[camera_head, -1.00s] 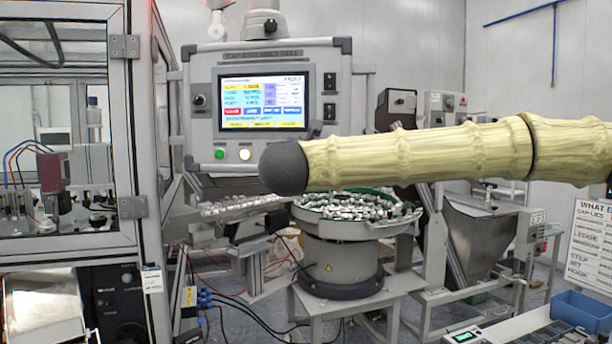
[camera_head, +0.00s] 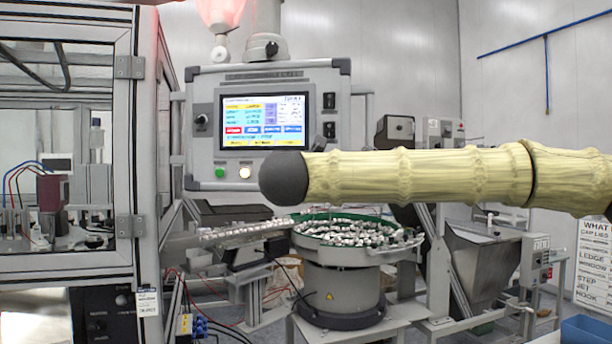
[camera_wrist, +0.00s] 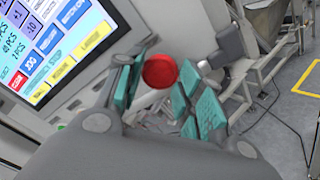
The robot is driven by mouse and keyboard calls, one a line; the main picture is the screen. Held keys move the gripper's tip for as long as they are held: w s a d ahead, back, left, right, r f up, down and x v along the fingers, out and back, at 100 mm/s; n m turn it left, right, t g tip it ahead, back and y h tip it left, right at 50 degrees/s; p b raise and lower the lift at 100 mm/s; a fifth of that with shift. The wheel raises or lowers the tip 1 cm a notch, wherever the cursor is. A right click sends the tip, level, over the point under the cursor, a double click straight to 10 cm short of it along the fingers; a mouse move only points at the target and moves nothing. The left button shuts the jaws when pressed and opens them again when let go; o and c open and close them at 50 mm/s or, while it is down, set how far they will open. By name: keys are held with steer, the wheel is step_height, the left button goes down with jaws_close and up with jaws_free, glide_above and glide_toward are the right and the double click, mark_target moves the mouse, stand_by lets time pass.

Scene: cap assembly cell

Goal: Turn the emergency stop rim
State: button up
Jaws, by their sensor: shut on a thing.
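The red round emergency stop (camera_wrist: 160,71) shows in the wrist view, to the right of the touch screen. My gripper (camera_wrist: 163,82) has its teal-padded fingers on either side of the red rim and is shut on it. The exact contact of the pads is hard to see. In the head view the emergency stop and my gripper do not show; my sleeved arm covers the area right of the panel's lower edge.
The control panel (camera_head: 205,170) carries a lit screen (camera_head: 265,121), with a green and a white button below. A bowl feeder (camera_head: 340,285) stands under it. A glazed machine enclosure (camera_head: 126,180) is at the left. A grey hopper (camera_head: 482,262) stands at the right.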

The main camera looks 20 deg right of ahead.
steer(key=o, duration=1)
steer(key=shift+d, duration=0.15)
steer(key=v, duration=1.2)
steer(key=shift+w, duration=0.1)
